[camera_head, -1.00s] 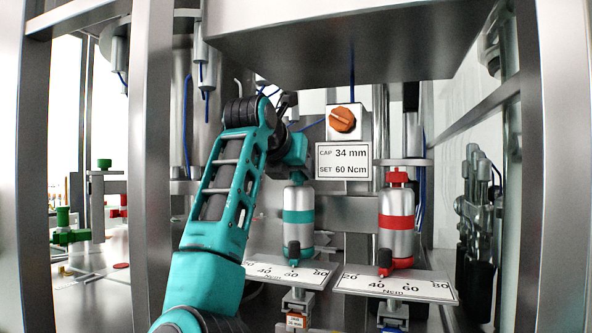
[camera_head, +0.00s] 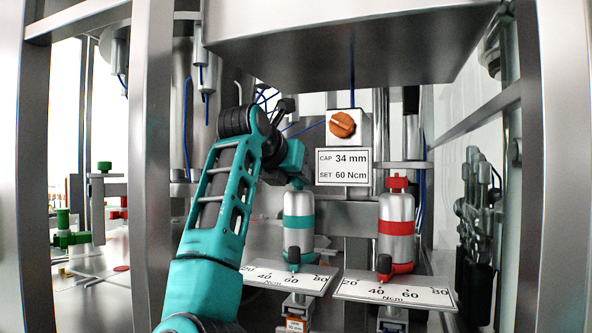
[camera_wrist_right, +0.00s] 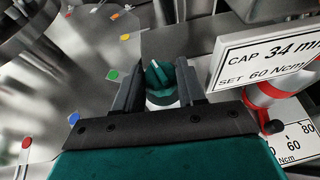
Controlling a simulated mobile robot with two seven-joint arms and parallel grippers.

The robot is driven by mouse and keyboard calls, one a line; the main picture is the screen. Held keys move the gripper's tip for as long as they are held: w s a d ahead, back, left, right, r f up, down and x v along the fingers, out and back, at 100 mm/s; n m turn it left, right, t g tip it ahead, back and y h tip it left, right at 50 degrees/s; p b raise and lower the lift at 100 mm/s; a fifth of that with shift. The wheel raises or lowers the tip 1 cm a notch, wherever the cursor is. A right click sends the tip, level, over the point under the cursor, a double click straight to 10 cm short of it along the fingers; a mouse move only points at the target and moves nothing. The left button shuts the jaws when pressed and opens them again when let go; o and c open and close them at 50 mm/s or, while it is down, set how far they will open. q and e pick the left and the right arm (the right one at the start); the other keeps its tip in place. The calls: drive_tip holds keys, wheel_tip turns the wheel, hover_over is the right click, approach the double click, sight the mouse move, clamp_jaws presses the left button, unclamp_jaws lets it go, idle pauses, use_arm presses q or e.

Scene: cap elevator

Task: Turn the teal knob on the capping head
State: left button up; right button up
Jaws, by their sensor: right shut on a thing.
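The capping head with the teal band (camera_head: 299,222) is a silver cylinder standing upright in the middle of the head view. My right gripper (camera_wrist_right: 158,80) reaches in from the left and sits at its top. In the right wrist view its two dark fingers are closed on both sides of the ribbed teal knob (camera_wrist_right: 158,72), which has a pale line on top. In the head view the gripper hides the knob. Below the head, a teal pointer (camera_head: 294,267) stands close to the 60 mark on its white Ncm scale (camera_head: 262,270). My left gripper is out of view.
A red-banded capping head (camera_head: 397,228) stands close on the right, its red pointer near 40. Behind are a sign (camera_head: 343,167) reading cap 34 mm, set 60 Ncm, and an orange knob (camera_head: 342,124). Steel posts and a steel housing (camera_head: 350,35) frame the space.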

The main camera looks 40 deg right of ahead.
drive_tip(key=m+g+p, duration=0.1)
drive_tip(key=p, duration=0.1)
drive_tip(key=m+g+p, duration=0.1)
drive_tip(key=shift+w+r+h+p, duration=0.2)
drive_tip(key=shift+r+h+p, duration=0.1)
drive_tip(key=shift+h+p, duration=0.1)
drive_tip(key=shift+m+g+p, duration=0.4)
drive_tip(key=shift+g+p, duration=0.05)
drive_tip(key=shift+g, duration=0.15)
drive_tip(key=shift+f+m+g+p, duration=0.3)
drive_tip(key=shift+m+g+p, duration=0.1)
drive_tip(key=shift+p, duration=0.05)
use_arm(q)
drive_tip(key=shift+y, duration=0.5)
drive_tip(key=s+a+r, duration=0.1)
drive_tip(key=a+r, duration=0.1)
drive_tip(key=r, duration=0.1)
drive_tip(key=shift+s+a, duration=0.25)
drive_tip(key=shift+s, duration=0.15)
use_arm(e)
drive_tip(key=o, duration=0.8)
drive_tip(key=shift+a, duration=0.1)
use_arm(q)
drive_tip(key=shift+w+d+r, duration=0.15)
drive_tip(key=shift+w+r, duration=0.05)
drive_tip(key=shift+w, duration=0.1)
